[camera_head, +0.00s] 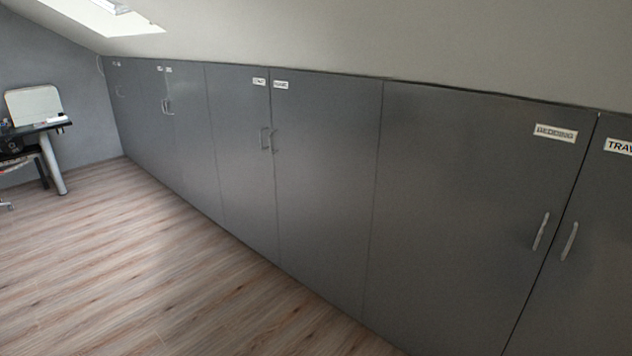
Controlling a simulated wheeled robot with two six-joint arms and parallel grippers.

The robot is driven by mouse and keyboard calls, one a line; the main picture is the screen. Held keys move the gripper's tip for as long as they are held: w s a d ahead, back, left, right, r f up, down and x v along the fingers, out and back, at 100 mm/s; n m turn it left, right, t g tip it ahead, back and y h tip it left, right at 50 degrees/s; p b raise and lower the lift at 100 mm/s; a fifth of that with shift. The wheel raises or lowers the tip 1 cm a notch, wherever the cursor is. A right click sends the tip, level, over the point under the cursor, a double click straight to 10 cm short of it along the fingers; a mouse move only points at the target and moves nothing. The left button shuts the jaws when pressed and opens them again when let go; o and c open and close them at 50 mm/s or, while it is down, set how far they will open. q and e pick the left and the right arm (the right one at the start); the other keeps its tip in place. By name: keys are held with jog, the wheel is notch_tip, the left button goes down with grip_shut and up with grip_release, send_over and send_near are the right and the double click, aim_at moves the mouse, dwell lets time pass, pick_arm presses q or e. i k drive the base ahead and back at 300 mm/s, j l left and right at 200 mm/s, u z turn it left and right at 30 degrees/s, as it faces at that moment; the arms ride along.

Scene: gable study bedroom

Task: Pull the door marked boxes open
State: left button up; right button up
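A long row of grey cupboard doors runs along the low wall under the sloping ceiling. One near door (460,220) is labelled BEDDING, with a vertical handle (541,231) at its right edge. The door right of it (590,270) has a label starting TRAV, cut off by the frame, and a handle (569,241) at its left edge. Two middle doors (240,150) (325,180) carry small labels too small to read surely, with handles side by side at their shared edge. Farther labels are unreadable, so I cannot tell which door is marked boxes. All visible doors look shut. Neither gripper is in view.
The wood floor (150,270) in front of the doors is clear. A desk (40,130) with a pale board (33,105) on it stands at the far left, with part of a chair at the frame edge. A skylight (110,15) is in the sloping ceiling.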

aim_at(326, 132)
jog(key=i+j, duration=0.15)
jog(key=i, duration=0.3)
jog(key=i+j+z, duration=0.1)
jog(key=i, duration=0.4)
jog(key=i+j, duration=0.2)
jog(key=i, duration=0.25)
